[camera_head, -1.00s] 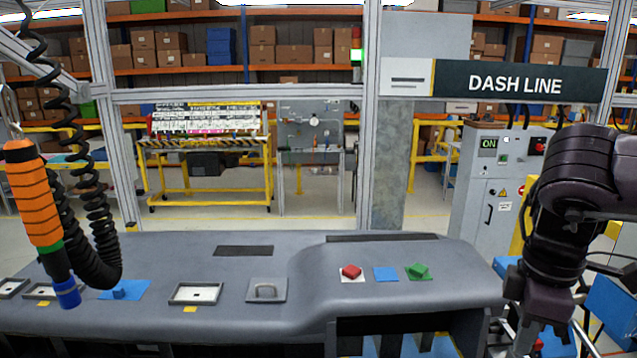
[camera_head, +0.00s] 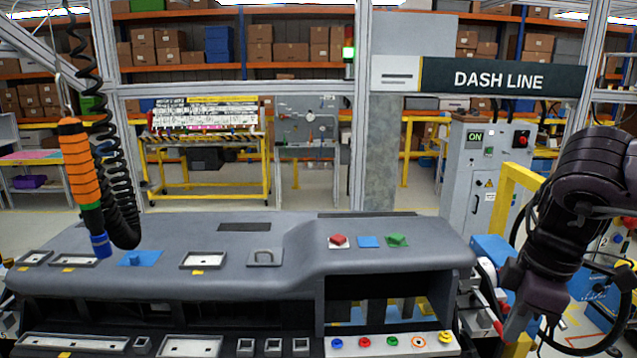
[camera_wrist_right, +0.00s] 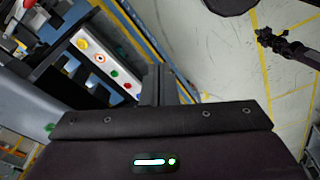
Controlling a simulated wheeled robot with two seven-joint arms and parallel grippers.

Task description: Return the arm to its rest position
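My right arm comes in from the right in the head view, bent downward beside the right end of the dashboard module (camera_head: 290,278). Its gripper (camera_head: 522,322) hangs low there, apart from the dashboard top. In the right wrist view the two dark fingers (camera_wrist_right: 160,84) lie close together, with nothing seen between them. My left arm and gripper are not in the head view.
An orange hanging tool (camera_head: 80,165) with a coiled black hose hangs over the dashboard's left end. Red (camera_head: 338,240), blue (camera_head: 368,241) and green (camera_head: 396,240) pieces sit on its top. A lower panel (camera_head: 390,343) carries coloured buttons. A grey cabinet (camera_head: 485,180) stands behind.

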